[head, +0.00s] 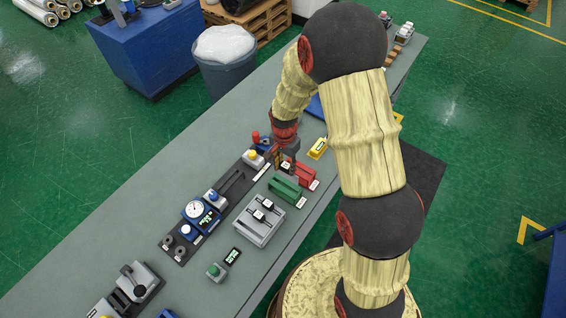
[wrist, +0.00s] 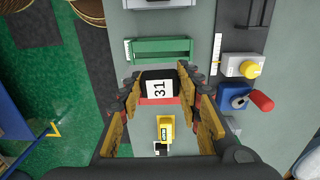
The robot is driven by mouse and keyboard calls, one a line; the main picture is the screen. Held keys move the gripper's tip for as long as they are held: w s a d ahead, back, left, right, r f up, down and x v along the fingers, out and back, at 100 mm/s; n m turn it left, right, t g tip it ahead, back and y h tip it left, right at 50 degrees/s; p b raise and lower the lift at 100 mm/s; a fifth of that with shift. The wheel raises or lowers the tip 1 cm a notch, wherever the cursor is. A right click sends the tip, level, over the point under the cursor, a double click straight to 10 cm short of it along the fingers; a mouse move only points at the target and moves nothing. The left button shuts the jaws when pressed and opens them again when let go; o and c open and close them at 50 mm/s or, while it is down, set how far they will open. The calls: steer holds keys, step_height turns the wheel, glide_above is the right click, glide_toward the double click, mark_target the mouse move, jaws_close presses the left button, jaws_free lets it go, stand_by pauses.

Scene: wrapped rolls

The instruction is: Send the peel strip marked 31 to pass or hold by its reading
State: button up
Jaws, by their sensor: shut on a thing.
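My gripper (wrist: 160,92) is shut on a black block with a white label reading 31 (wrist: 159,88), the marked peel strip. In the head view the gripper (head: 285,164) is low over the bench at the red tray (head: 305,175). In the wrist view red tray parts (wrist: 150,101) show just under and beside the strip. I cannot tell whether the strip rests in the tray or hangs just above it. The green tray (head: 285,190) stands beside the red one and looks empty; it also shows in the wrist view (wrist: 150,52). The tray labels are too small to read.
A grey rack (head: 262,222) holds labelled black pieces. A blue dial gauge (head: 195,210), a yellow-button box (head: 254,158) and a red-knobbed device (head: 257,138) line the bench. A small yellow item (head: 318,148) lies past the red tray. A green-button box (head: 215,271) sits nearer, beside a display.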

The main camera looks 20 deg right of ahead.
steer(key=shift+a+b, duration=0.1)
steer(key=shift+b, duration=0.2)
steer(key=shift+s+f, duration=0.1)
steer(key=shift+f, duration=0.2)
steer(key=b, duration=0.3)
glide_above(285, 182)
steer(key=s, duration=0.2)
steer(key=shift+w+a+f, duration=0.1)
steer(key=shift+a+f, duration=0.1)
steer(key=shift+f, duration=0.9)
steer(key=shift+w+a+f, duration=0.1)
steer(key=shift+a+f, duration=0.05)
steer(key=shift+f, duration=0.95)
steer(key=shift+s+f+b, duration=0.1)
steer(key=shift+b, duration=0.35)
steer(key=shift+f+b, duration=2.3)
steer(key=shift+f, duration=0.9)
steer(key=o, duration=1.2)
steer(key=shift+o, duration=0.2)
